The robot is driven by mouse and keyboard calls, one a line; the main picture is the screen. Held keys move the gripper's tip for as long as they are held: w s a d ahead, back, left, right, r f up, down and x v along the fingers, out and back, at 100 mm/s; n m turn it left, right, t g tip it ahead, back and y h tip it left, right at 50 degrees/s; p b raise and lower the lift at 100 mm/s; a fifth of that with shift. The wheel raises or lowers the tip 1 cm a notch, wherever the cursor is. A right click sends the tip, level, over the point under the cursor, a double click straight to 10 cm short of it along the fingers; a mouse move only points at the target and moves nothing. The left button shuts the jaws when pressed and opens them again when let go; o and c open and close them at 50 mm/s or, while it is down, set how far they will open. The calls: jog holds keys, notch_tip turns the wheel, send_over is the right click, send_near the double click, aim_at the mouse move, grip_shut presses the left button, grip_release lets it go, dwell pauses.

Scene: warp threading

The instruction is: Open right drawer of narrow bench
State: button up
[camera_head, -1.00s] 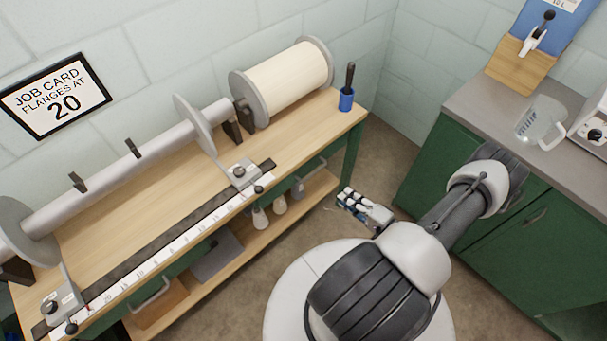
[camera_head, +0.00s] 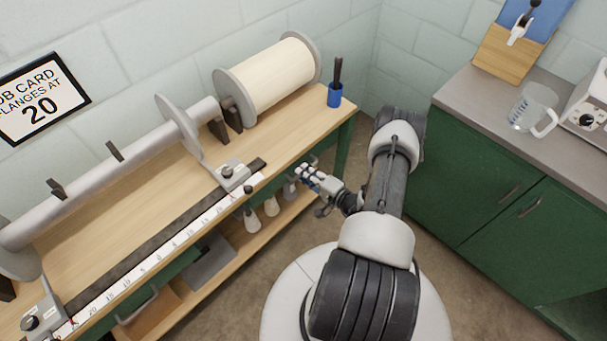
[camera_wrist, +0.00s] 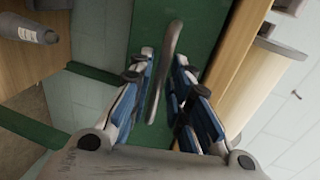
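The narrow bench (camera_head: 110,210) has a wooden top and green frame and stands along the wall at left. Its right drawer shows in the wrist view as a green front (camera_wrist: 200,28) with a grey bar handle (camera_wrist: 166,60). The drawer looks closed. My gripper (camera_head: 307,176) is at the right part of the bench front, below the top edge. In the wrist view my gripper (camera_wrist: 164,82) is open, with blue-padded fingers on either side of the handle's line. I cannot tell if they touch it. In the head view my gripper partly hides the handle.
The bench carries a long roller (camera_head: 130,165), a cream spool (camera_head: 270,78), a ruler strip (camera_head: 160,255) and a blue cup (camera_head: 335,97). A green cabinet (camera_head: 470,190) stands at right. Floor between is open.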

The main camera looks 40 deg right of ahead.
jog(key=shift+w+a+f, duration=0.1)
jog(key=shift+w+f, duration=0.05)
jog(key=shift+w, duration=0.5)
jog(key=shift+c, duration=0.4)
grip_shut()
